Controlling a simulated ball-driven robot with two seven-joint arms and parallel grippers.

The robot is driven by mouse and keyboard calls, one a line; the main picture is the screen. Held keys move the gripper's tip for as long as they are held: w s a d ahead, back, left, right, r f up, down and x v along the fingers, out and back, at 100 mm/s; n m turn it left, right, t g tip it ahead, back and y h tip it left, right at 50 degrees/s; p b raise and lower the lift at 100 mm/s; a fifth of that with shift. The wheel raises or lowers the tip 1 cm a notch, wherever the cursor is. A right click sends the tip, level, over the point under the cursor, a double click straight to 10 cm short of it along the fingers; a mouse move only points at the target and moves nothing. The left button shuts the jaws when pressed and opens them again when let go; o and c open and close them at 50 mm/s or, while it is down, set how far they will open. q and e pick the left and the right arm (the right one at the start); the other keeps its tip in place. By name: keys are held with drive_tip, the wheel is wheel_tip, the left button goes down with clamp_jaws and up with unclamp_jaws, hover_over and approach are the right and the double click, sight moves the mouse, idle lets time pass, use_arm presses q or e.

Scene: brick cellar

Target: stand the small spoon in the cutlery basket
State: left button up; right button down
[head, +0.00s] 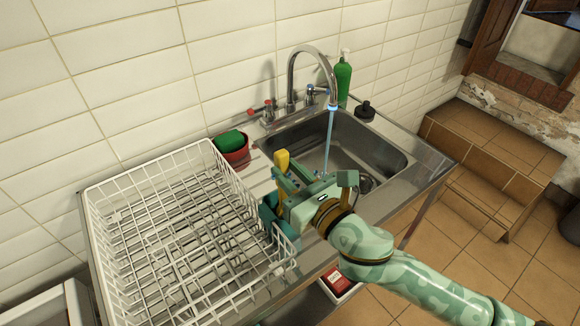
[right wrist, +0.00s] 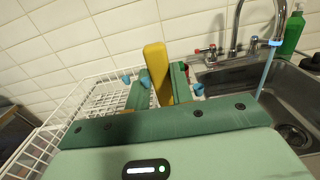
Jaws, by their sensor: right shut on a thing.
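The small spoon shows as a yellow handle (head: 282,160) standing up from between the fingers of my right gripper (head: 286,182). In the right wrist view the yellow handle (right wrist: 156,70) is upright, slightly tilted, clasped between the two green fingers. The spoon's lower end is hidden. The cutlery basket looks to be the teal container (head: 268,216) at the right side of the dish rack, largely covered by my gripper. My gripper is right over or beside it; I cannot tell whether the spoon's lower end is inside. My left gripper is out of view.
The white wire dish rack (head: 150,178) stands empty on the drainboard. A red pot with a green sponge (head: 231,143) is behind it. The sink (head: 352,140) has its tap (head: 296,75) running. A green bottle (head: 343,76) and a dark stopper-like object (head: 366,109) stand at the back.

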drive_tip(key=shift+f, duration=0.4)
drive_tip(key=c, duration=1.1)
unclamp_jaws()
drive_tip(key=shift+c, duration=0.2)
drive_tip(key=v, duration=1.6)
drive_tip(key=shift+b, duration=0.4)
